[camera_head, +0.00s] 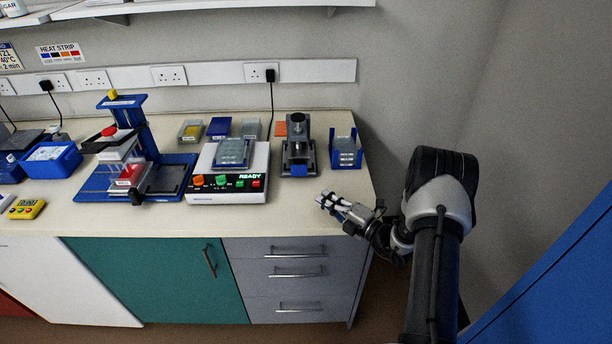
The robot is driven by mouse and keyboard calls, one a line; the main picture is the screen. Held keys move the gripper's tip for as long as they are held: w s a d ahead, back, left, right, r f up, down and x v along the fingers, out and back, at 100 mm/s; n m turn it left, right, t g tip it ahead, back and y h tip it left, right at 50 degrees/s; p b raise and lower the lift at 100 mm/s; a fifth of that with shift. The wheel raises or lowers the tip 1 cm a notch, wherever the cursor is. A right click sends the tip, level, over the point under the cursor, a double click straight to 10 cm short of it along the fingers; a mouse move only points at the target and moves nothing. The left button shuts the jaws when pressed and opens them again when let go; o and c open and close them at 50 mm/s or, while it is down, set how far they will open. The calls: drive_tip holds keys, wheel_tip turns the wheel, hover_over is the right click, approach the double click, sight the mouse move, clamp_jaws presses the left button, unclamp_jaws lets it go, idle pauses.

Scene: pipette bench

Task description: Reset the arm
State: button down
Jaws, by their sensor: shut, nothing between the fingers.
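My gripper (324,202) is shut and empty. It is over the right front part of the bench top (285,218), pointing left. Its arm comes in from the right side, past the bench's right end. How high the fingertips are above the bench top I cannot tell. The gripper appears apart from the devices behind it.
Behind my gripper stand a grey press-like device (298,150) and a blue rack (346,150). To its left is a white machine (228,185) reading READY, then a blue stand (140,130). A wall is at right. The front strip of the bench is mostly clear.

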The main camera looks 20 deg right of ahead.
drive_tip(key=s+a+r+n+g+y, duration=0.1)
drive_tip(key=a+r+n+g+y, duration=0.2)
drive_tip(key=a+r+n, duration=0.4)
drive_tip(key=s+a+r+n+g, duration=1.1)
drive_tip(key=s+a+n, duration=0.4)
drive_tip(key=n, duration=0.3)
drive_tip(key=s+r+n+g+h, duration=0.1)
drive_tip(key=s+r+n+h, duration=0.15)
drive_tip(key=s+n, duration=0.35)
drive_tip(key=s+r+n+h, duration=0.1)
drive_tip(key=s+n+h, duration=0.2)
drive_tip(key=s+n, duration=0.35)
drive_tip(key=s+d+r+n+t+h, duration=0.2)
drive_tip(key=s+d+n+h, duration=0.3)
drive_tip(key=n, duration=0.6)
drive_tip(key=shift+s+d+r+t+h, duration=0.2)
drive_tip(key=shift+s+d+t+h, duration=0.15)
drive_tip(key=shift+s+d+t, duration=0.7)
drive_tip(key=shift+d+g, duration=0.25)
drive_tip(key=shift+d, duration=0.15)
